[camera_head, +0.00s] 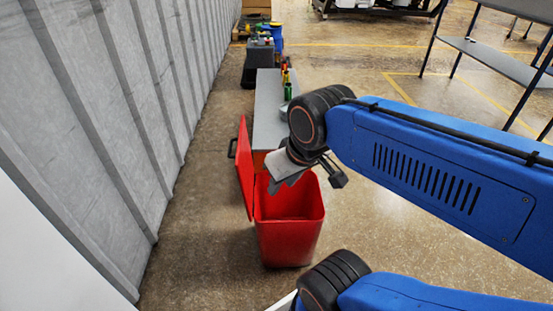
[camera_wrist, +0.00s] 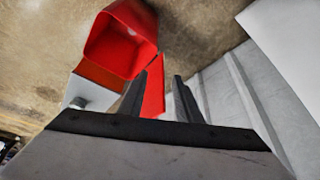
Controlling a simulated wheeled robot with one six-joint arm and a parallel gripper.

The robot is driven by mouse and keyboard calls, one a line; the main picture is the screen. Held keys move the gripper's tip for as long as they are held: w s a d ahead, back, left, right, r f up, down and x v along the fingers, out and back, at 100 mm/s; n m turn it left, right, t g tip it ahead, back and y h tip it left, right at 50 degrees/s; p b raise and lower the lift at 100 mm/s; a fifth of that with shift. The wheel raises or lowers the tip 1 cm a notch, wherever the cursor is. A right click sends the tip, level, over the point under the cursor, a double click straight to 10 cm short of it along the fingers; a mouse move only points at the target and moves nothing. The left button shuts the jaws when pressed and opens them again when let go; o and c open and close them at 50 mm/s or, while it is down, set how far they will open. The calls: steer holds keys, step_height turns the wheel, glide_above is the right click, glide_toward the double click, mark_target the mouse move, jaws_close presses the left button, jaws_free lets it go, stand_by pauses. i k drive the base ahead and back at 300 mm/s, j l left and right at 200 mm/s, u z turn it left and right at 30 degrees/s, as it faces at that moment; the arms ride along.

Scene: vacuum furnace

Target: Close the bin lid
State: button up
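The red bin (camera_head: 290,243) stands upright on the floor, with its top open and its inside visible. Its red lid (camera_head: 245,167) is swung up and stands nearly upright at the bin's left side. A dark handle (camera_head: 232,148) shows on the lid's left side. My gripper (camera_head: 281,187) is above the bin opening, just right of the lid, pointing down and left. In the wrist view my gripper (camera_wrist: 159,78) has its two fingers apart. The lid (camera_wrist: 154,98) shows behind and between them, and the bin (camera_wrist: 118,45) is beyond. I cannot tell whether a finger touches the lid.
A grey bench (camera_head: 268,105) with green bottles (camera_head: 287,88) stands right behind the bin. A ribbed grey wall (camera_head: 110,110) runs along the left, with a strip of floor between. A shelf rack (camera_head: 500,62) is at the far right. Floor in front is clear.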

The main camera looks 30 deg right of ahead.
mark_target(244, 167)
steer(key=i+j+z, duration=0.1)
steer(key=j+z, duration=0.25)
steer(key=j, duration=0.2)
steer(key=j+z, duration=0.35)
steer(key=j, duration=0.15)
steer(key=j+z, duration=0.35)
steer(key=j, duration=0.2)
